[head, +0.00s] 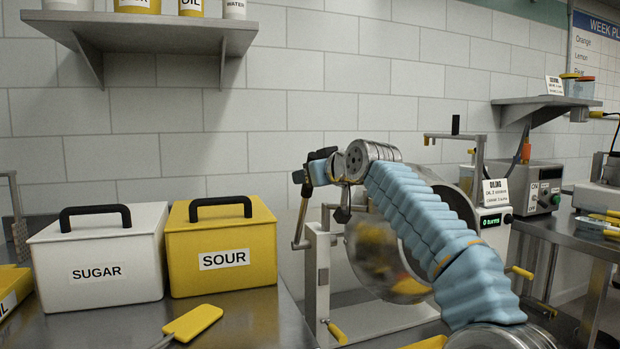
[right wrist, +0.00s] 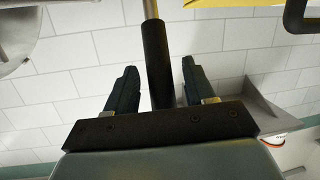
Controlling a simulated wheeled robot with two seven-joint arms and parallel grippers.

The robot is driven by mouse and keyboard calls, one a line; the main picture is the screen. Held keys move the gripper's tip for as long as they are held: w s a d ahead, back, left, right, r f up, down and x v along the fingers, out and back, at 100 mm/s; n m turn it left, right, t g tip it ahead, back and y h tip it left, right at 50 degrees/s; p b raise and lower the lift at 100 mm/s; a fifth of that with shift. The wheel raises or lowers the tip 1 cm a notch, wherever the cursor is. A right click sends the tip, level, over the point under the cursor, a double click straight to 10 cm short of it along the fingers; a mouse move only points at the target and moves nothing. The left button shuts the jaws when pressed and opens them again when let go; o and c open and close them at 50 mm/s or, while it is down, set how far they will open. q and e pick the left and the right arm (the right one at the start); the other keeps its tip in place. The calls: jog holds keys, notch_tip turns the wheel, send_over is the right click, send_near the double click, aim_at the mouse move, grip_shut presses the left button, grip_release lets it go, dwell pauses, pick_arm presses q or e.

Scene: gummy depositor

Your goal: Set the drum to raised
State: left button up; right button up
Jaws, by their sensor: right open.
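The metal drum (head: 383,272) stands behind my right arm, which hides part of it. Blurred yellow and orange colours show on its face. A lever (head: 303,222) with a metal rod rises at the left of the drum's frame. My right gripper (head: 308,174) is at the top of this lever. In the right wrist view, the lever's black grip (right wrist: 157,62) stands between the two fingers of my right gripper (right wrist: 157,80). The fingers are open, with a visible gap on each side of the grip. My left gripper is not in view.
A white SUGAR box (head: 100,262) and a yellow SOUR box (head: 222,255) stand on the counter at the left. A yellow scraper (head: 193,322) lies in front. A shelf (head: 145,32) hangs above. A control box (head: 492,222) stands right of the drum.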

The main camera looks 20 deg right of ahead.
jog(key=b+v, duration=0.2)
jog(key=v, duration=1)
jog(key=shift+s+b, duration=0.3)
jog(key=shift+b, duration=0.05)
jog(key=shift+r, duration=0.1)
